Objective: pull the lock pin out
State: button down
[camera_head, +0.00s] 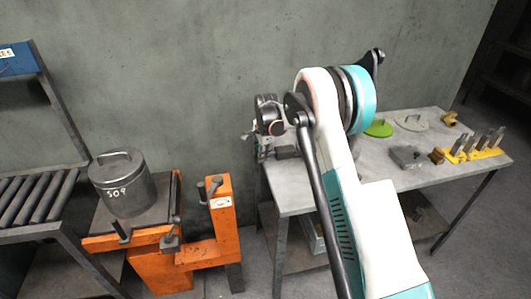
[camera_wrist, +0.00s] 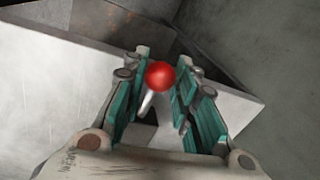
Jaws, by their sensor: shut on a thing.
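The lock pin (camera_wrist: 147,104) shows in the wrist view as a pale metal rod with a round red knob (camera_wrist: 160,75). It stands between the teal fingers of my gripper (camera_wrist: 163,62), which is shut on it. A grey block (camera_wrist: 139,134) lies below the rod's lower end, and I cannot tell whether the rod still sits in anything. In the head view my gripper (camera_head: 263,146) is small and partly hidden, at the left end of the grey table (camera_head: 300,199). The pin cannot be made out there.
An orange fixture (camera_head: 222,218) with clamp handles stands left of the table. A metal cylinder marked 509 (camera_head: 122,190) sits beside it, near a roller rack (camera_head: 28,204). Green (camera_head: 379,128) and grey (camera_head: 412,121) discs, a grey block (camera_head: 407,157) and a yellow pin holder (camera_head: 474,153) lie on the table's right.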

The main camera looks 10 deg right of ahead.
jog(key=shift+a, duration=0.85)
jog(key=c, duration=1.3)
grip_release()
jog(key=shift+a, duration=0.2)
jog(key=shift+d, duration=0.1)
jog(key=shift+r, duration=0.1)
jog(key=r, duration=0.4)
jog(key=s+r, duration=0.1)
jog(key=r, duration=0.2)
jog(key=s+r, duration=0.1)
jog(key=r, duration=0.3)
jog(key=shift+s+d+r, duration=0.1)
jog(key=shift+d+r, duration=0.15)
jog(key=shift+r, duration=0.05)
